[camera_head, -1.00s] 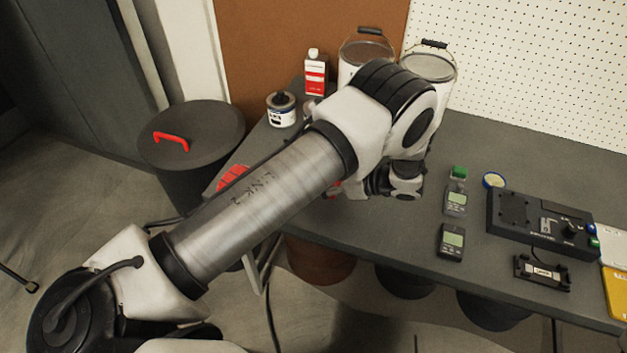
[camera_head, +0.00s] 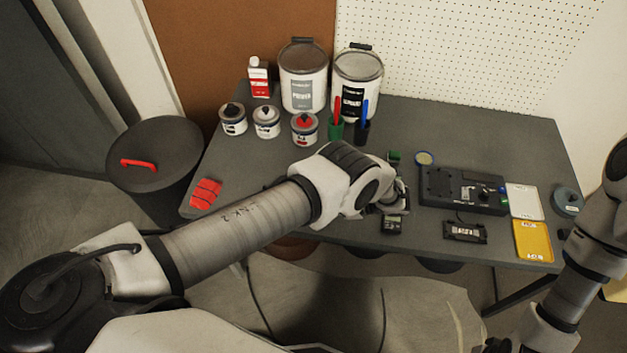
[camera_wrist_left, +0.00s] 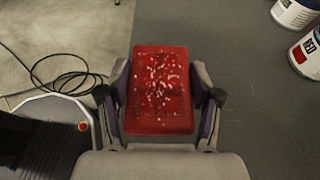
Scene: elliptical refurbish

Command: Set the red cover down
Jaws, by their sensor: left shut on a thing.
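My left gripper (camera_wrist_left: 160,100) is shut on the red cover (camera_wrist_left: 160,88), a flat red rectangle with pale specks, held between the two fingers in the left wrist view. In the head view the left gripper (camera_head: 397,200) is mostly hidden behind its own wrist, over the front of the grey bench (camera_head: 330,225), and the held cover cannot be seen. Whether the cover touches the bench cannot be told.
A red folded piece (camera_head: 205,193) lies at the bench's left end. Small tins (camera_head: 266,122) and large pails (camera_head: 303,80) stand at the back. Bench between red piece and tins is clear.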

